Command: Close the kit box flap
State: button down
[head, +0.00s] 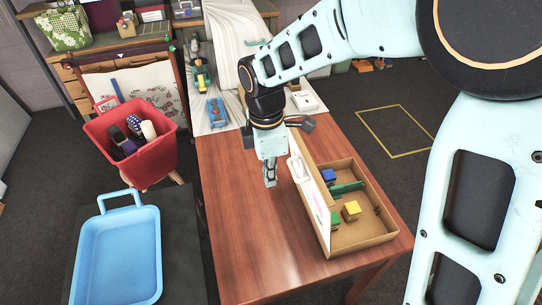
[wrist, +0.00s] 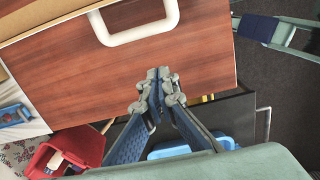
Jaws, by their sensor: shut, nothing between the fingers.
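The kit box (head: 372,237) is a shallow brown cardboard box on the wooden table, with yellow, blue and green pieces inside. Its flap (head: 319,205) stands up steeply along the box's left side, open. A white handle (head: 298,167) is at the flap's upper left; a white handle also shows at the top of the wrist view (wrist: 140,37). My gripper (head: 270,183) points down over the table, just left of the flap. Its fingers are together and empty in the wrist view (wrist: 158,74). I cannot tell whether it touches the flap.
The wooden table (head: 238,225) is clear left of the box. A blue tray (head: 90,262) and a red bin (head: 150,170) with rolled items stand to the left.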

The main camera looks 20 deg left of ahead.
jog(key=shift+w+d+r+p, duration=0.35)
jog(key=shift+w+d, duration=0.15)
jog(key=shift+d, duration=0.35)
jog(key=shift+w+d+r+p, duration=0.2)
jog(key=shift+w+d+r, duration=0.25)
jog(key=shift+d, duration=0.35)
